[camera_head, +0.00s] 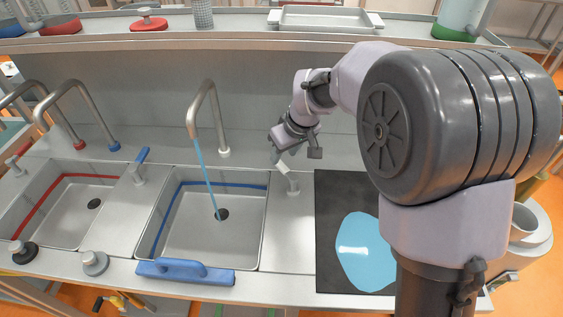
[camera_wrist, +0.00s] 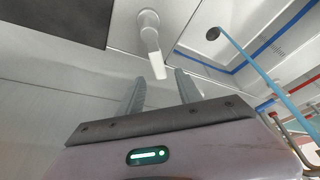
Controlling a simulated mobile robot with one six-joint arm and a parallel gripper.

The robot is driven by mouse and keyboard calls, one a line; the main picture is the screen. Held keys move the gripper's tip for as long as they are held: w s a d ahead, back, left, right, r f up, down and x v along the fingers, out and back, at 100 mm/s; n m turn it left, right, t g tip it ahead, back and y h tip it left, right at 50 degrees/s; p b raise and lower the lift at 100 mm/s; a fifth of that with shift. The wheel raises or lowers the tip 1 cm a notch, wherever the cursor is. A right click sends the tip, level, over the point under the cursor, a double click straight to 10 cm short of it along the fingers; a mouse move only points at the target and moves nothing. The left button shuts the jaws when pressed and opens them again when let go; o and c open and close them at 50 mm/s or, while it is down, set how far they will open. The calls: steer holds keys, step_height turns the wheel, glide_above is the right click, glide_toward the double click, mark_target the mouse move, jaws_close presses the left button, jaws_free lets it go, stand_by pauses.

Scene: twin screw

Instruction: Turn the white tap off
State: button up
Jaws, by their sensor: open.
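The white tap handle (camera_head: 291,184) stands on the counter right of the middle sink. In the wrist view its white lever (camera_wrist: 156,63) points toward the gap between my fingers. The spout with the white base (camera_head: 224,153) runs a blue water stream (camera_head: 206,176) into the middle sink (camera_head: 180,235); the stream also shows in the wrist view (camera_wrist: 262,72). My gripper (camera_head: 276,156) is open and empty, just above and behind the handle in the head view. In the wrist view both fingers (camera_wrist: 160,82) point toward the lever, apparently not touching it.
A blue-lever handle (camera_head: 139,168) stands between the sinks. A blue scrubber (camera_head: 185,271) lies on the front edge. A dark board (camera_head: 333,255) with a light-blue patch (camera_head: 364,250) lies right of the handle. A shelf with a metal tray (camera_head: 325,19) runs behind.

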mark_target(280, 162)
steer(key=b+x, duration=0.1)
steer(key=x, duration=0.3)
steer(key=shift+w+f, duration=0.2)
steer(key=shift+f, duration=0.1)
steer(key=shift+c, duration=0.2)
jaws_close()
stand_by(0.9)
